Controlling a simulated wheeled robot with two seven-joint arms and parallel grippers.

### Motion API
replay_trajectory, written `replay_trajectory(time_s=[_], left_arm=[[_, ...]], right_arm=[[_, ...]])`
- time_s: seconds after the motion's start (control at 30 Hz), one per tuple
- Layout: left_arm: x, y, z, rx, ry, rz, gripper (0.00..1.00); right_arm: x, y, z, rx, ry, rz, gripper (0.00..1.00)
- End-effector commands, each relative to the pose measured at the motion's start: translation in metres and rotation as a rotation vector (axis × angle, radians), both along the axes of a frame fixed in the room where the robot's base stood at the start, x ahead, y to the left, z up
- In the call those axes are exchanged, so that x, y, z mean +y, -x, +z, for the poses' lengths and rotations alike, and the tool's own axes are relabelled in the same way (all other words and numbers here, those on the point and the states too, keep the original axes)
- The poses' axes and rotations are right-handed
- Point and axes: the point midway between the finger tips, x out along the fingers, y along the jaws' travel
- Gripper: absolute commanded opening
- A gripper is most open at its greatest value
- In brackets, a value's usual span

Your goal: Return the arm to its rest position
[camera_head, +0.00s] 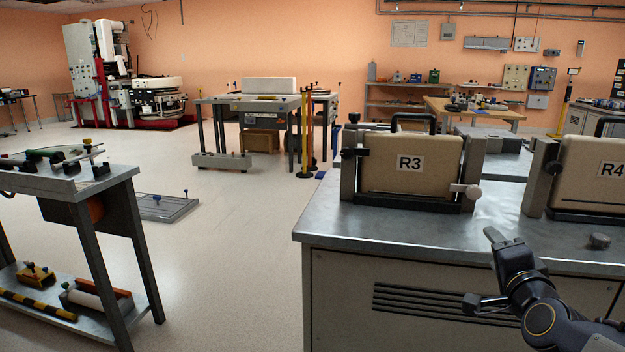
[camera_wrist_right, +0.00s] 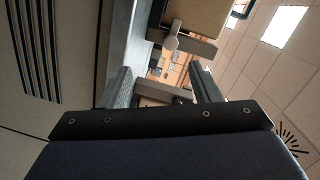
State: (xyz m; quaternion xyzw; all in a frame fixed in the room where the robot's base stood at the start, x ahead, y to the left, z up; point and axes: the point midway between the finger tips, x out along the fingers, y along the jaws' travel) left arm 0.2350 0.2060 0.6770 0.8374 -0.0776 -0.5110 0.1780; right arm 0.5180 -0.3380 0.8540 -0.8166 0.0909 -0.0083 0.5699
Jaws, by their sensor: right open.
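My right arm comes in from the lower right in the head view. Its gripper (camera_head: 482,270) is in front of the metal bench's front edge, below and to the right of the block marked R3 (camera_head: 410,168). In the right wrist view the two fingers of the right gripper (camera_wrist_right: 162,88) stand apart with nothing between them. The R3 block sits upright in its metal holder on the bench, with a black handle on top and a pale knob at its right side. My left gripper is not in view.
The metal bench (camera_head: 340,222) fills the right side and also carries a block marked R4 (camera_head: 592,172) and a small dark knob (camera_head: 599,241). A tool cart (camera_head: 120,184) stands at the left.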

Motion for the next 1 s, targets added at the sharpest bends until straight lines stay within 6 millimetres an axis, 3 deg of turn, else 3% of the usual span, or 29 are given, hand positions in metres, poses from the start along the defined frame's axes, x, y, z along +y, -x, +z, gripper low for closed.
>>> replay_trajectory(time_s=[0.17,0.37,0.7,1.0], left_arm=[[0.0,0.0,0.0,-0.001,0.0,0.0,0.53],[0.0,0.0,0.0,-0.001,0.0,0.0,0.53],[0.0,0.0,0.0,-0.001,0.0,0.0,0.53],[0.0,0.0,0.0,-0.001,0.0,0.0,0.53]], right_arm=[[0.018,0.022,-0.013,0.092,0.066,0.082,0.57],[0.049,0.065,-0.042,0.253,0.186,0.236,0.57],[0.104,0.181,-0.117,0.571,0.444,0.608,0.57],[0.13,0.275,-0.173,0.768,0.608,0.906,0.57]])
